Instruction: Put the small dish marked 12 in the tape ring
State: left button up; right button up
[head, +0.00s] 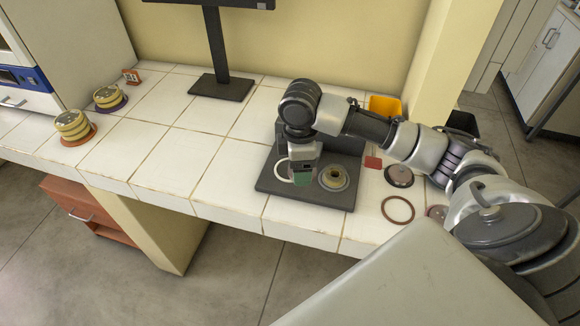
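A thin reddish-brown ring (397,209), which looks like the tape ring, lies flat on the tiled bench at the right, with bare tile inside it. No number 12 is legible on any dish. A dark round dish or lid (398,175) lies just behind the ring. A round olive piece (334,179) sits on a dark stand base (325,198). My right gripper (303,180) points down over this base, left of the olive piece. Its fingertips are too small and hidden to show whether it is open or holds anything. My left gripper is out of view.
Dish stacks stand on an orange coaster (79,139) and a purple coaster (112,106) at the left. A monitor stand (221,88) is at the back. A yellow bin (385,105) and a red square (373,162) are at the right. The bench middle is clear.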

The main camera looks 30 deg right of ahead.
jog(key=w+d+r+n+p, duration=0.1)
jog(key=w+d+n, duration=0.1)
jog(key=d+n, duration=0.45)
jog(key=w+d+r+n+p, duration=0.1)
jog(key=w+d+r+n, duration=0.1)
jog(key=d+n, duration=0.4)
jog(key=shift+m, duration=0.25)
jog(key=w+a+f+p, duration=0.1)
jog(key=a+f, duration=0.1)
jog(key=a, duration=0.1)
jog(key=w+a+f, duration=0.1)
jog(key=a+f, duration=0.1)
jog(key=a, duration=0.1)
jog(key=w+a+f+p, duration=0.1)
jog(key=w+a+f, duration=0.1)
jog(key=a+f, duration=0.1)
jog(key=shift+a+p, duration=0.3)
jog(key=shift+a, duration=0.2)
jog(key=shift+a+f, duration=0.1)
jog(key=shift+f, duration=0.15)
notch_tip(320, 180, down, 3)
jog(key=shift+f+p, duration=0.15)
jog(key=shift+p, duration=0.3)
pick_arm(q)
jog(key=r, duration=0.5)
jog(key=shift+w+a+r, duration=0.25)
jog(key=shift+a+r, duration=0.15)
pick_arm(e)
jog(key=shift+f, duration=0.35)
jog(key=shift+f, duration=0.1)
